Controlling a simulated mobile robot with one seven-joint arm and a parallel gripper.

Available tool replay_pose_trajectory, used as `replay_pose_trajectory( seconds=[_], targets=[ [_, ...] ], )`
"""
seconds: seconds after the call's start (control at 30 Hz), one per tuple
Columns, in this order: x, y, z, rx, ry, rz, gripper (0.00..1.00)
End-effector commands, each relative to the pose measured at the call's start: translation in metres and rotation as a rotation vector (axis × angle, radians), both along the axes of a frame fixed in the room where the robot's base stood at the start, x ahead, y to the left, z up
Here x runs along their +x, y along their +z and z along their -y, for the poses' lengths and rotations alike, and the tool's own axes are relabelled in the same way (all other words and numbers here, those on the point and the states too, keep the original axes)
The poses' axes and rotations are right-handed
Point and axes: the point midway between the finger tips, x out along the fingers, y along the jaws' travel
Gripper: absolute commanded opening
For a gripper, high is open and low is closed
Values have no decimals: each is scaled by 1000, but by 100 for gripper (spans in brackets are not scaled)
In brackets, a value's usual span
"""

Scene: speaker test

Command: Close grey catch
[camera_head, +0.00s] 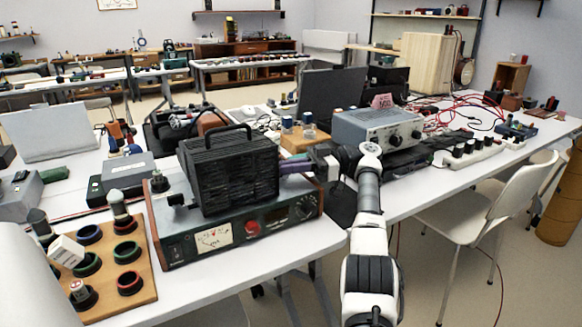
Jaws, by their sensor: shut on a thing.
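A black ribbed case (229,172) with a top handle (218,132) stands on a wood-sided instrument (238,222) with a dial, a red knob and a black knob. My gripper (293,168) reaches in from the right, its purple-tinged fingers level at the case's right side. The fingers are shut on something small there. I cannot make out the grey catch clearly; the fingers and the case's edge hide that spot.
A wooden board with ringed holes (141,290) lies at the front left. A grey instrument (378,128) stands behind my wrist, with red cables (455,103) further right. A white chair (490,205) is beside the table. Bare tabletop (322,236) shows right of the wood-sided instrument.

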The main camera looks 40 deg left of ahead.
Motion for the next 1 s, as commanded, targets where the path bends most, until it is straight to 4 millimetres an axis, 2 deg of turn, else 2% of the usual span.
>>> replay_pose_trajectory(
  seconds=[0.63, 0.67, 0.8, 1.0],
  targets=[
    [-1, -3, 0, -5, 21, 1, 0],
    [-1, -3, 0, -6, 21, 1, 10],
    [-1, -2, 0, -4, 20, 1, 29],
    [0, -1, 0, -3, 18, 0, 31]
  ],
)
